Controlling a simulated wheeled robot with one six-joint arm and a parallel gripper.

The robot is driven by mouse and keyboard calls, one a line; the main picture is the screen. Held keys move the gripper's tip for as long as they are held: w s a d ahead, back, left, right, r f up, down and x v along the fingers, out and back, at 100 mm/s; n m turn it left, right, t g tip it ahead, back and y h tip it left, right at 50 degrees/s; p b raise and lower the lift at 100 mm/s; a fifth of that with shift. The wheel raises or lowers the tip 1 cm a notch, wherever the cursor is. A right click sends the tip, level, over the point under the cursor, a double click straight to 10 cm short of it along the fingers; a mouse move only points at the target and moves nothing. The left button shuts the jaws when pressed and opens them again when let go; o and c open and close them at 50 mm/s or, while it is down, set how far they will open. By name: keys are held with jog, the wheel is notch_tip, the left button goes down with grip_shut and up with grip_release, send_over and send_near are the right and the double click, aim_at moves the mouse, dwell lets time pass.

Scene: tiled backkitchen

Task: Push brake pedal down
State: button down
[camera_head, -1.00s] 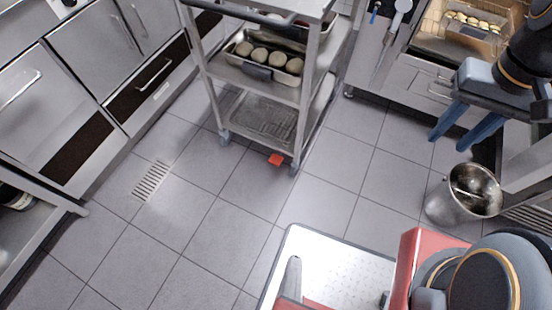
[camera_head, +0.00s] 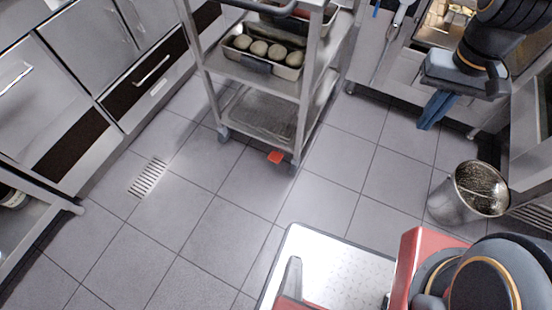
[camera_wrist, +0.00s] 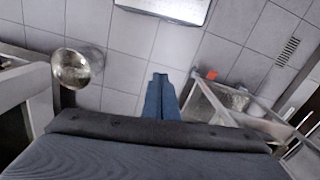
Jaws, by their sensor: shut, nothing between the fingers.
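The red brake pedal (camera_head: 275,157) is low at the front right foot of the metal trolley (camera_head: 258,76), close to the floor beside a caster. It also shows as a small red patch in the wrist view (camera_wrist: 212,74), right of the fingers. My gripper (camera_head: 428,125) is to the right of the trolley in the head view, well apart from the pedal. Its blue fingers are together and empty, pointing down. In the wrist view, the shut fingers (camera_wrist: 160,80) reach over the tiled floor. I cannot tell how far the pedal is pressed.
The trolley carries a tray of dough balls (camera_head: 263,52) on its middle shelf. A metal bucket (camera_head: 466,193) stands on the floor at the right. Steel cabinets (camera_head: 85,75) line the left. The tiled floor is clear in front of the trolley, around the drain grate (camera_head: 147,177).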

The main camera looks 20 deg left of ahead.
jog(key=w+a+f+n+b, duration=0.1)
jog(key=w+a+f+b, duration=0.15)
jog(key=f, duration=0.25)
jog(key=w+a+f+b, duration=0.1)
jog(key=w+a+f, duration=0.2)
jog(key=f, duration=0.1)
jog(key=n+t+b, duration=0.1)
jog(key=b, duration=1.3)
send_near(275, 158)
jog(key=shift+s+d+r+y, duration=0.2)
jog(key=shift+r+y, duration=0.1)
jog(key=shift+r, duration=0.1)
jog(key=shift+f, duration=0.1)
jog(key=f+b, duration=0.1)
jog(key=f, duration=0.1)
jog(key=f+b, duration=0.4)
jog(key=shift+w+f, duration=0.35)
jog(key=shift+f, duration=0.05)
